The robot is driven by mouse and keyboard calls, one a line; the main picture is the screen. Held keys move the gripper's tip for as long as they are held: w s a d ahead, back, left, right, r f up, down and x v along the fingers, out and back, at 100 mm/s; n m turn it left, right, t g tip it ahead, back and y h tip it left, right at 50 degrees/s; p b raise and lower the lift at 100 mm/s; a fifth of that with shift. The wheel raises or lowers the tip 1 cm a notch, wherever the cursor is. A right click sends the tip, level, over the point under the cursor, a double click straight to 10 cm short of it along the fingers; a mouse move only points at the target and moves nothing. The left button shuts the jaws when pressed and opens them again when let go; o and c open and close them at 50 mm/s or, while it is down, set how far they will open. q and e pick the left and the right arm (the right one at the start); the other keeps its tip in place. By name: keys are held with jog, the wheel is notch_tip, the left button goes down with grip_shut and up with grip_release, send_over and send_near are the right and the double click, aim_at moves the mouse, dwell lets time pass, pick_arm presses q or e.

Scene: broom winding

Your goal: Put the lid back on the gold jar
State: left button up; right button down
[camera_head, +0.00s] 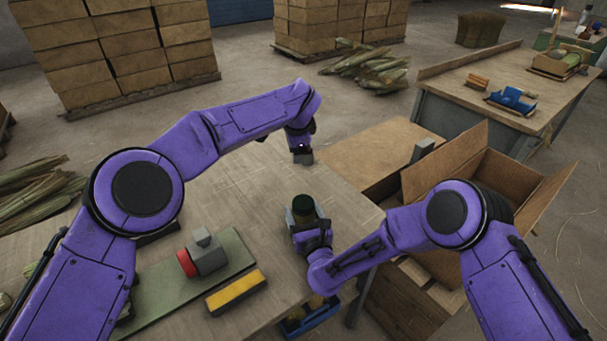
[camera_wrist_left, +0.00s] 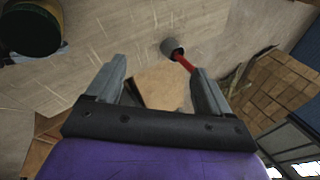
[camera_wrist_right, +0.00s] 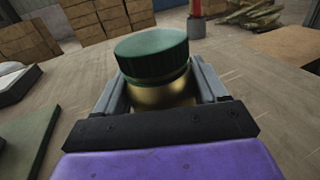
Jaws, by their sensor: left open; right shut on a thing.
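The gold jar (camera_wrist_right: 163,96) stands between the fingers of my right gripper (camera_wrist_right: 160,88), which is shut on its body. The dark green lid (camera_wrist_right: 152,52) sits on top of the jar, covering its mouth; I cannot tell how tightly it is seated. The lid's dark top also shows in the head view (camera_head: 303,203), near the table's right edge, and in the left wrist view (camera_wrist_left: 30,28) at the upper left. My left gripper (camera_wrist_left: 160,68) is open and empty, off to the side of the jar. In the head view its fingers are hard to make out.
A grey cup-like object (camera_wrist_left: 172,47) with a red part is beyond my left fingers. An open cardboard box (camera_head: 480,180) stands to the right.

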aim_at(303, 202)
pick_arm(q)
jog(key=s+n+g, duration=0.1)
jog(key=s+g, duration=0.1)
jog(key=s, duration=0.1)
jog(key=s+d+f+n+g, duration=0.1)
jog(key=s+g, duration=0.1)
jog(key=s, duration=0.2)
jog(key=s+d+f+n+g, duration=0.1)
jog(key=s+n+g, duration=0.1)
jog(key=s, duration=0.1)
jog(key=shift+s+d+h, duration=0.15)
jog(key=shift+s+h, duration=0.2)
jog(key=shift+h, duration=0.05)
jog(key=shift+f, duration=3.95)
